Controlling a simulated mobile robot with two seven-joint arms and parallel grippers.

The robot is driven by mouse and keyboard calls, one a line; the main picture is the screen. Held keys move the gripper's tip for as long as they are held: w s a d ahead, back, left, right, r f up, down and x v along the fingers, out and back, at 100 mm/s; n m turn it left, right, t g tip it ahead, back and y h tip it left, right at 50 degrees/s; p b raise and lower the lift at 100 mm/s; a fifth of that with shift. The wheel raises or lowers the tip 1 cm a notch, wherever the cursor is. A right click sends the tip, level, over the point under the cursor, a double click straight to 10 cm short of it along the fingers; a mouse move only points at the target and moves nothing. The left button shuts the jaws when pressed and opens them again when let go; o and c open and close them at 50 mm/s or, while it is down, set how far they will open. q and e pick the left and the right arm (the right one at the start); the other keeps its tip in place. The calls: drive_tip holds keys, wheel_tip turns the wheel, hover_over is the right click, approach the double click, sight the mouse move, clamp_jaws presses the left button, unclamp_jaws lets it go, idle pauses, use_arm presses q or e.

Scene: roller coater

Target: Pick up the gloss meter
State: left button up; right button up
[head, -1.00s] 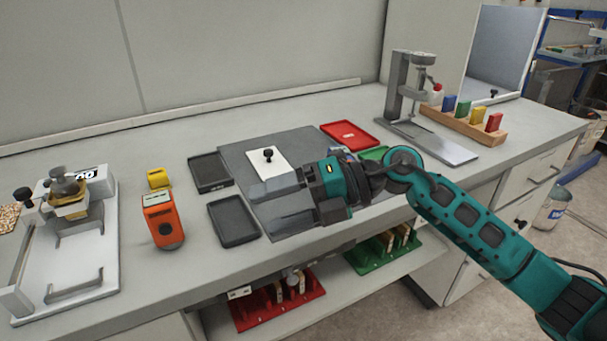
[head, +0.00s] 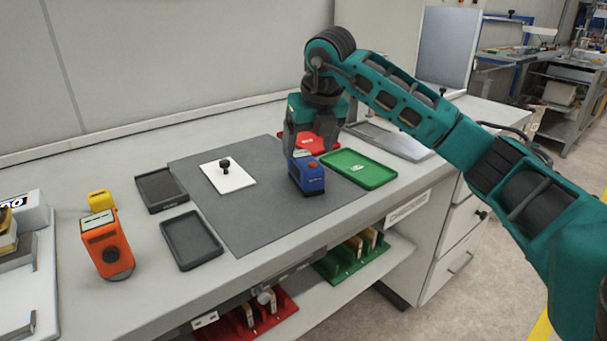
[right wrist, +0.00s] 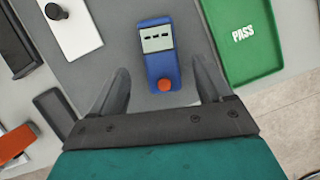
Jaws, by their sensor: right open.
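A blue meter (head: 307,174) with a small display and an orange-red button stands on the dark grey mat, near its right side. It looks to be the gloss meter. In the right wrist view the blue meter (right wrist: 158,55) lies between the two fingers, its display showing dashes. My right gripper (head: 311,143) points down just above and behind the meter in the head view. It is open and empty, with a finger to either side of the meter in the wrist view (right wrist: 160,75). I cannot tell whether the fingers touch it. My left gripper is out of view.
A green tray (head: 358,169) marked PASS lies close right of the meter, and a red tray (head: 322,141) behind. A white panel (head: 228,178) with a black knob lies on the mat (head: 262,220). Two black trays, an orange device (head: 107,245) and a yellow block (head: 101,200) stand left.

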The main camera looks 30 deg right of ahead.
sight(305, 159)
drive_tip(key=shift+b+x, duration=0.35)
drive_tip(key=shift+x, duration=3.25)
drive_tip(key=shift+c, duration=0.4)
drive_tip(key=shift+r, duration=0.15)
drive_tip(key=c, duration=1.2)
